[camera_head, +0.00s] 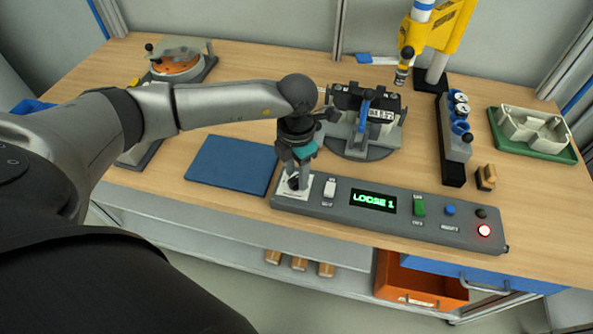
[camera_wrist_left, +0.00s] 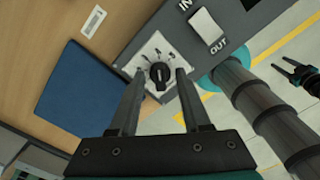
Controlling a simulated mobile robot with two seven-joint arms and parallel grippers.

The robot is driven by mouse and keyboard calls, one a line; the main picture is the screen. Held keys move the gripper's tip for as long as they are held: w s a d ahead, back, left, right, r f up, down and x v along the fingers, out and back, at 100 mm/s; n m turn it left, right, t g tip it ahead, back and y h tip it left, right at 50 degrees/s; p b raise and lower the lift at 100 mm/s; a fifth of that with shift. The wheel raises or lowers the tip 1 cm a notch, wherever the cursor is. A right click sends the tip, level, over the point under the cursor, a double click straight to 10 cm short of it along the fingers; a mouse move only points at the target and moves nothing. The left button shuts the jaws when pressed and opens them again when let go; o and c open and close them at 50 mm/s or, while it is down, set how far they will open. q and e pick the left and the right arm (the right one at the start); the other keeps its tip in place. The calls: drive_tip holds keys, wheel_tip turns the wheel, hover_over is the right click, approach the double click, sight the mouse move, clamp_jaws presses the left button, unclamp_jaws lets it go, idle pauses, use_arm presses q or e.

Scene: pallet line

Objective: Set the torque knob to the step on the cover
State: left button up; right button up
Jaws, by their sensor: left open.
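The torque knob (camera_wrist_left: 159,74) is black on a white dial plate with printed step numbers, at the left end of the grey control panel (camera_head: 335,209). In the head view my left gripper (camera_head: 293,182) points down over the dial plate (camera_head: 312,187) and hides most of the knob. In the wrist view my open left gripper (camera_wrist_left: 160,84) has one finger on each side of the knob, with gaps showing. The panel display (camera_head: 373,200) reads LOOSE 1. A fixture with a dark top and a white number label (camera_head: 381,114) stands behind; I cannot tell whether it is the cover.
A blue mat (camera_head: 232,165) lies left of the panel. A dark two-pronged shape, possibly my right gripper (camera_wrist_left: 280,63), shows in the wrist view.

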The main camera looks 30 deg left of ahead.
sight(297, 177)
use_arm(q)
wheel_tip(297, 177, up, 15)
idle(0.4)
drive_tip(key=shift+r, duration=0.1)
